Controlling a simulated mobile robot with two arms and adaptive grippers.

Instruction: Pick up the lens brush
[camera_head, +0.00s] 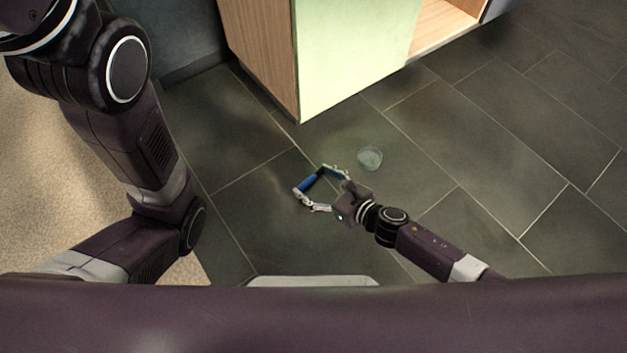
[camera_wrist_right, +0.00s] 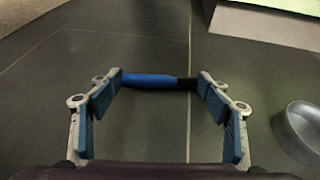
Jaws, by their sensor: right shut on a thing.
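The lens brush is a short blue rod with a black end. It shows in the head view (camera_head: 308,184) and, lying crosswise, in the right wrist view (camera_wrist_right: 150,81). My right gripper (camera_head: 313,181) is shut on it, with one fingertip at each end of the brush. In the right wrist view the two blue-padded fingers (camera_wrist_right: 158,84) stand wide apart, with the brush spanning between their tips. The brush is over the dark tiled floor; its exact height is hard to tell. My left arm fills the left of the head view, but its gripper is out of view.
A round, clear or grey bowl (camera_head: 369,158) sits on the floor close to my right gripper; it also shows in the right wrist view (camera_wrist_right: 300,131). A cabinet with a pale green panel (camera_head: 352,55) stands beyond. Tiled floor (camera_head: 480,130) to the right is clear.

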